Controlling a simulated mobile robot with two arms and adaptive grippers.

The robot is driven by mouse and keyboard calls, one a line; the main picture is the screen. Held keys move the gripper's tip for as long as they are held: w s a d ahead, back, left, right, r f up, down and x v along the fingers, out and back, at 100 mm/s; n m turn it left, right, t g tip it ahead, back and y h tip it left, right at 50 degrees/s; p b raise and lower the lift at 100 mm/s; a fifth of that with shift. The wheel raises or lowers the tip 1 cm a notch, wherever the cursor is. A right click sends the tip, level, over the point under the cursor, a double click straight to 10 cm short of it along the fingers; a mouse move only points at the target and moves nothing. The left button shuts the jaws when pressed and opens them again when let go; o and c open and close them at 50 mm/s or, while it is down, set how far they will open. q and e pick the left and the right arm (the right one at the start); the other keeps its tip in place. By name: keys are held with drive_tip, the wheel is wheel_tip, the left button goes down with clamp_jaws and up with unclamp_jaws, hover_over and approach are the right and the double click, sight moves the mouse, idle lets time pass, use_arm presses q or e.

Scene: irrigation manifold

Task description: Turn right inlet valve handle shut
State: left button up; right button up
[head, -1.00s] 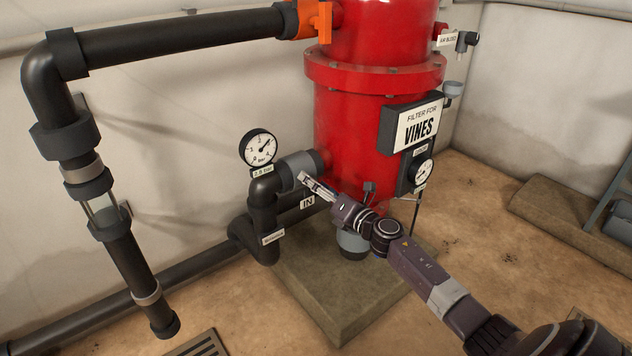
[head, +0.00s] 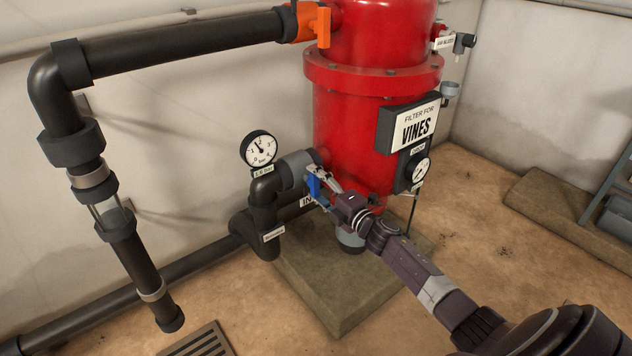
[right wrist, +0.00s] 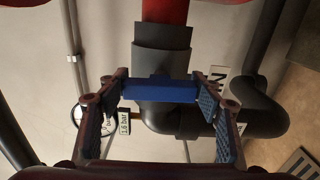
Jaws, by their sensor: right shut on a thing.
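The inlet valve's blue handle (head: 314,187) shows at the grey valve body (head: 293,172), by the lower left of the red filter tank (head: 350,130). In the right wrist view the handle (right wrist: 160,91) lies level across the picture. My right gripper (head: 321,188) is shut on the handle, with one finger at each end of it in the right wrist view (right wrist: 160,98). The fingers hide part of the handle in the head view. My left gripper is not in view.
A pressure gauge (head: 258,150) stands left of the valve; its tag in the right wrist view (right wrist: 124,124) reads 1.6 bar. Black pipes (head: 262,205) run close beside my gripper. An orange handle (head: 323,26) is above. A concrete plinth (head: 320,290) lies below.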

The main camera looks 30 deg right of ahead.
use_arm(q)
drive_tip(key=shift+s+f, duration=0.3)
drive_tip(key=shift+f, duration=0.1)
use_arm(e)
drive_tip(key=shift+m, duration=0.4)
drive_tip(key=o, duration=1.2)
drive_tip(key=shift+c, duration=0.2)
drive_tip(key=shift+s, duration=0.1)
drive_tip(key=s+d, duration=0.1)
drive_tip(key=s, duration=1)
drive_tip(key=shift+s, duration=0.4)
